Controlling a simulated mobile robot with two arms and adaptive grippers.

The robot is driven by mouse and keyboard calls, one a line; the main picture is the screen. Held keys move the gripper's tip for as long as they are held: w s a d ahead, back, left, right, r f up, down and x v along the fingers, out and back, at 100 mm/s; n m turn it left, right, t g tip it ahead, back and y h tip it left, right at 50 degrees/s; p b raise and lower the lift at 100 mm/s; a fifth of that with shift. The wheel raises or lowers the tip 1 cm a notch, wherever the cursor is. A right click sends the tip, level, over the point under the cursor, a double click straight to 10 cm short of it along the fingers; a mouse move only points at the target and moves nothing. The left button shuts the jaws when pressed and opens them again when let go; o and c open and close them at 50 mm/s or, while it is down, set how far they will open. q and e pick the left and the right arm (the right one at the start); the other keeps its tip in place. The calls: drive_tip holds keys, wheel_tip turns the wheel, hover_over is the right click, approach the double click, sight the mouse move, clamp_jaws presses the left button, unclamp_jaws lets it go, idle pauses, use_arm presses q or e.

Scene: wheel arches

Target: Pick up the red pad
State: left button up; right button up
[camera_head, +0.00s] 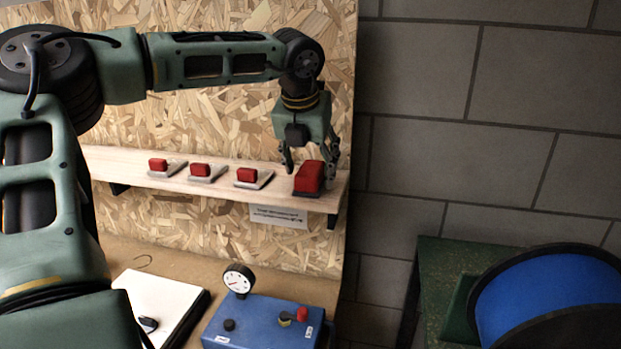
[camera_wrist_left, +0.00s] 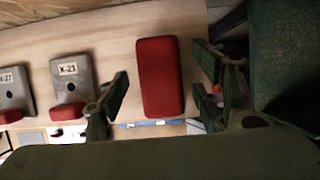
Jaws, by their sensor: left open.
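A large red pad (camera_head: 308,177) sits at the right end of the wooden shelf (camera_head: 130,165), on a dark base. In the left wrist view the red pad (camera_wrist_left: 160,77) is a long block lying between the two fingers. My left gripper (camera_head: 311,168) is open and points down just above and around the pad. In the wrist view the left gripper (camera_wrist_left: 163,90) has one finger on each side of the pad, with a gap to each. I cannot tell how deep the fingers reach. My right gripper is in neither view.
Three smaller red blocks on grey plates (camera_head: 246,176) stand left of the pad on the shelf; two plates carry labels in the wrist view. Below are a blue box with a gauge (camera_head: 262,320) and a white panel (camera_head: 165,305). A green table (camera_head: 440,260) with a blue-lined arch (camera_head: 545,285) stands right.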

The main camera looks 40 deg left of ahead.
sight(312, 165)
use_arm(q)
drive_tip(key=shift+f, duration=0.2)
drive_tip(key=shift+c, duration=0.3)
drive_tip(key=c, duration=1.2)
drive_tip(key=shift+r, duration=0.1)
drive_tip(key=shift+r+p, duration=0.3)
drive_tip(key=shift+r, duration=0.05)
wheel_tip(312, 165, up, 4)
drive_tip(key=shift+s+d+f+b, duration=0.1)
drive_tip(key=shift+s+d+b, duration=0.05)
drive_tip(key=shift+b, duration=1)
drive_tip(key=s+d+r+b, duration=0.3)
drive_tip(key=s+d+r, duration=0.4)
drive_tip(key=s, duration=0.1)
drive_tip(key=shift+s+d, duration=0.15)
drive_tip(key=shift+d, duration=0.2)
